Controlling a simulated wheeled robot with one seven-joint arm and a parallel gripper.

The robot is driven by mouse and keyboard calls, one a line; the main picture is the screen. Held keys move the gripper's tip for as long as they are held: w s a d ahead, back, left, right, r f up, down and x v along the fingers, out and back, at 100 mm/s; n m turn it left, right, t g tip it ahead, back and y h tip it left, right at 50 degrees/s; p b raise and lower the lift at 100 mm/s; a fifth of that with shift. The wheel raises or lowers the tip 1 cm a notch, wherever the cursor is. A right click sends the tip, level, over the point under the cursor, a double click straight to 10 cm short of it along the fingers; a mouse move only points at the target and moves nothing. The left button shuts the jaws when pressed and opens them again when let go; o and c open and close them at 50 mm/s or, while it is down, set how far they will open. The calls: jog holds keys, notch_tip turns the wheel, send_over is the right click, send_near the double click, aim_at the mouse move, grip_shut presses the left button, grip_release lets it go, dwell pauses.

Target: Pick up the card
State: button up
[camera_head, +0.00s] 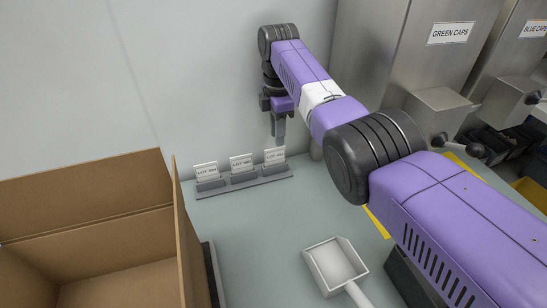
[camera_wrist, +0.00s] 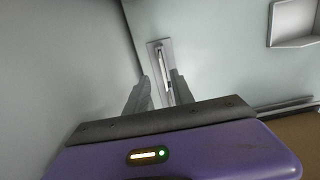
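Three small white cards stand upright in a grey rack (camera_head: 246,184) near the wall, each printed with a LOT label: a left card (camera_head: 207,170), a middle card (camera_head: 241,163) and a right card (camera_head: 274,155). The digits are too small to read surely. My gripper (camera_head: 279,138) points down just above the right card. In the wrist view, my gripper (camera_wrist: 161,77) is open, its fingers apart on either side of a thin upright card edge (camera_wrist: 162,62) in the rack's end (camera_wrist: 153,46). I cannot tell whether the fingertips reach card height.
An open cardboard box (camera_head: 90,225) stands at the left. A white scoop (camera_head: 336,265) lies on the table (camera_head: 262,232) in front. Steel dispensers labelled GREEN CAPS (camera_head: 400,50) and BLUE CAPS (camera_head: 515,70) stand at the right. The wall is close behind the rack.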

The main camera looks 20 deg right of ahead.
aim_at(275, 149)
jog(key=f, duration=0.5)
jog(key=shift+s+a+f, duration=0.25)
jog(key=shift+a+f, duration=0.15)
jog(key=shift+c, duration=0.2)
grip_shut()
